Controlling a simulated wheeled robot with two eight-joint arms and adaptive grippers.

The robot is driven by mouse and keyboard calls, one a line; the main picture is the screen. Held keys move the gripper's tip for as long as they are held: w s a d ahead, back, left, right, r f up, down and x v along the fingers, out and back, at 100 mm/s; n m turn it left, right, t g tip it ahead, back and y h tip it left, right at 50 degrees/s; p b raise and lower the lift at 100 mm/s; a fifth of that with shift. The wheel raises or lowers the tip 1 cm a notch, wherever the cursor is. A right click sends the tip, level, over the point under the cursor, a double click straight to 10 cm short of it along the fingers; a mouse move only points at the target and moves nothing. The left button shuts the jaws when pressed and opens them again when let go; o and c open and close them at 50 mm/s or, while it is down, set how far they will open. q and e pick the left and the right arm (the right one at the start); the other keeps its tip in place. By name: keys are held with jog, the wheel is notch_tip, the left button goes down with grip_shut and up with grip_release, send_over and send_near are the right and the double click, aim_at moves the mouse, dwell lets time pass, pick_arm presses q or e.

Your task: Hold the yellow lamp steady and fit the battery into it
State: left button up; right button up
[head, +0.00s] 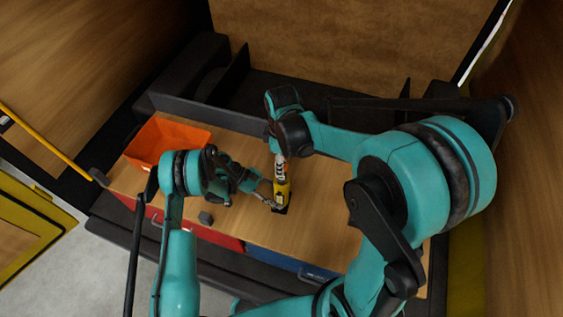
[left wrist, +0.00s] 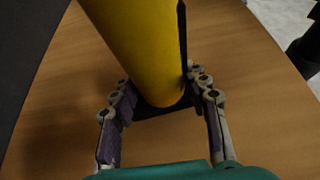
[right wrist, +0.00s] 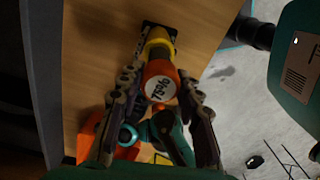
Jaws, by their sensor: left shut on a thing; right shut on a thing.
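The yellow lamp (head: 282,190) stands on the wooden bench on a black base. It fills the upper middle of the left wrist view (left wrist: 140,50). My left gripper (head: 272,201) is shut on the lamp low on its body, from the left. The battery (head: 280,169) is an orange cylinder with a white end marked "75%", seen end-on in the right wrist view (right wrist: 160,86). My right gripper (head: 281,158) is shut on the battery and holds it over the lamp's top, in line with it. I cannot tell how far the battery is inside the lamp.
An orange bin (head: 168,140) stands at the left end of the bench. A small dark grey block (head: 205,217) lies near the front edge. Red (head: 214,236) and blue (head: 283,263) drawer fronts are below. The bench (head: 326,200) right of the lamp is clear.

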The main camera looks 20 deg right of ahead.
jog(key=shift+f, duration=3.55)
dwell(0.5)
jog(key=shift+r, duration=0.3)
dwell(0.5)
jog(key=o, duration=1.3)
jog(key=shift+o, duration=0.2)
notch_tip(320, 180, up, 12)
jog(key=shift+w, duration=0.15)
